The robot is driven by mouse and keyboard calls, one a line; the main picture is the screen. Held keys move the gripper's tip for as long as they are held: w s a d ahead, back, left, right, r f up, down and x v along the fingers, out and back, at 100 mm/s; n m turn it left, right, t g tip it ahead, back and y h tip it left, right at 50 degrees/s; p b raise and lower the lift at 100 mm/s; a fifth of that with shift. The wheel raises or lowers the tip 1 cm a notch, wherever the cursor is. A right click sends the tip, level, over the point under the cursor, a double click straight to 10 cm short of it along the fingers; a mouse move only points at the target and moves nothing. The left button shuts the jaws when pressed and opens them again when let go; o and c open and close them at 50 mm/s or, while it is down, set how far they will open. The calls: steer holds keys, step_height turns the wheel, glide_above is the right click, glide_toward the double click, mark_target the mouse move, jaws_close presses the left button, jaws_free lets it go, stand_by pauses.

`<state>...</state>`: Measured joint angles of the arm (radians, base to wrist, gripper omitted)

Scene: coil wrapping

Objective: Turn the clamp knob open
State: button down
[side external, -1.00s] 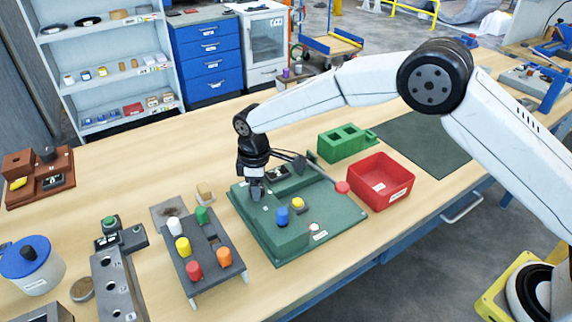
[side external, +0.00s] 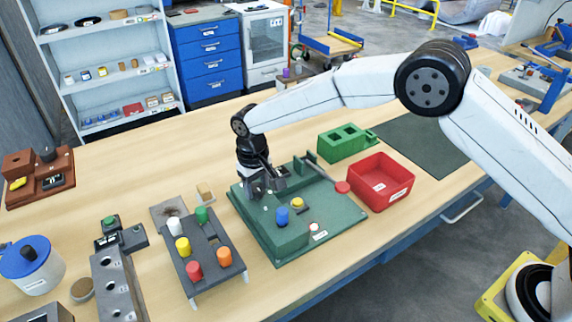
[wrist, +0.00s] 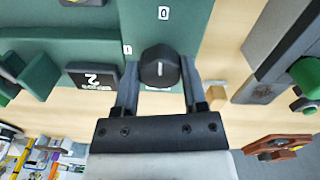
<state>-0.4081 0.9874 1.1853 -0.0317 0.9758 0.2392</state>
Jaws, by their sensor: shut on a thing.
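The clamp knob (wrist: 160,66) is a round black knob with a white pointer line, on the green fixture (side external: 322,216). In the wrist view its line runs up the picture, roughly towards the "0" label (wrist: 163,13); a second small label (wrist: 127,49) sits to its upper left. My gripper (side external: 259,191) points down at the back left of the fixture. In the wrist view its two fingers stand on either side of the knob, shut on it. In the side view the gripper hides the knob.
On the fixture are a blue button (side external: 282,216), a yellow button (side external: 297,203) and a lever with a red end (side external: 342,187). A red bin (side external: 382,182) and a green block (side external: 342,144) stand to the right. A grey rack of coloured pegs (side external: 205,258) stands to the left.

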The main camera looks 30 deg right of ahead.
mark_target(257, 188)
steer(key=shift+m, duration=0.3)
steer(key=shift+r, duration=0.1)
steer(key=shift+c, duration=0.7)
jaws_free()
steer(key=shift+a+r, duration=0.15)
steer(key=shift+r, duration=3.7)
steer(key=s+d+r+t, duration=0.1)
steer(key=s+d, duration=0.9)
steer(key=d, duration=0.5)
steer(key=s+d+f, duration=0.1)
steer(key=s+d, duration=0.3)
steer(key=s, duration=0.3)
steer(key=s+d+f+m+t, duration=0.1)
steer(key=s+d, duration=0.2)
steer(key=s, duration=0.5)
steer(key=shift+d+m+t, duration=0.3)
steer(key=shift+d, duration=0.1)
